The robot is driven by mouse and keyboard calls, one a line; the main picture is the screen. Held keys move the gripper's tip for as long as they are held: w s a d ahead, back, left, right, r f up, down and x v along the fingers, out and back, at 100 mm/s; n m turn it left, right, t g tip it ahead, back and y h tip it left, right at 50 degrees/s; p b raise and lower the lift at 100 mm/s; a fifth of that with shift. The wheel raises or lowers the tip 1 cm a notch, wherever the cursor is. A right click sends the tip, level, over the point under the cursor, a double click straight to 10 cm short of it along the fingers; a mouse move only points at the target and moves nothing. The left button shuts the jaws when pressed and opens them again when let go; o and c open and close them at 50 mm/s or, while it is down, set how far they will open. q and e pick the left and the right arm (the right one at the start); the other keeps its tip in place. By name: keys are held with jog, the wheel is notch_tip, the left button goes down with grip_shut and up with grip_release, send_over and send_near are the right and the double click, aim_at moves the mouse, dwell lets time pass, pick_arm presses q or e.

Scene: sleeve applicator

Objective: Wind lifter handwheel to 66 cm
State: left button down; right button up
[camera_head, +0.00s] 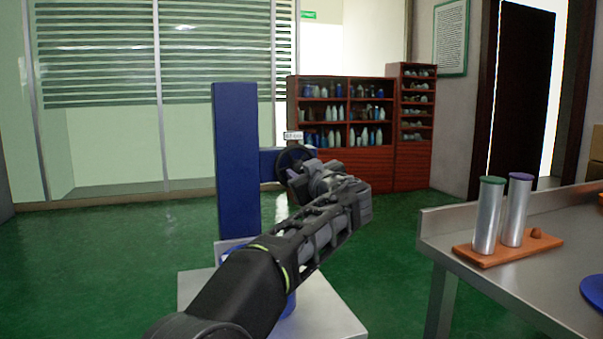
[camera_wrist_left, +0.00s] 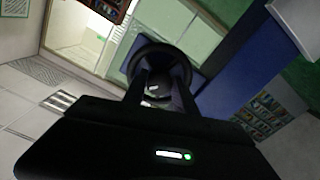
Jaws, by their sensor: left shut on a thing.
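The lifter is a blue upright column (camera_head: 237,165) on a pale base plate (camera_head: 335,318), with a blue side arm (camera_head: 268,165). The dark round handwheel (camera_head: 283,156) sits at the end of that arm, partly hidden behind my left gripper (camera_head: 298,172). A small white readout (camera_head: 293,135) shows just above the wheel; its figures are too small to read surely. In the left wrist view the black wheel rim (camera_wrist_left: 158,52) lies at the fingertips of my left gripper (camera_wrist_left: 162,88), which is shut on the handwheel. My right gripper is not in view.
A metal table (camera_head: 470,222) stands at the right, bearing an orange tray (camera_head: 490,258) with two silver cylinders, green-topped (camera_head: 488,215) and purple-topped (camera_head: 516,210), and a blue disc (camera_head: 594,290). Red shelves (camera_head: 365,160) stand behind. Green floor (camera_head: 400,235) is clear between lifter and table.

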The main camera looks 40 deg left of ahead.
pick_arm(q)
jog(key=n, duration=0.4)
jog(key=shift+w+d+n, duration=0.1)
jog(key=shift+n, duration=2.2)
jog(key=c, duration=1)
grip_release()
jog(key=shift+r, duration=0.1)
jog(key=v, duration=0.7)
jog(key=shift+d, duration=0.35)
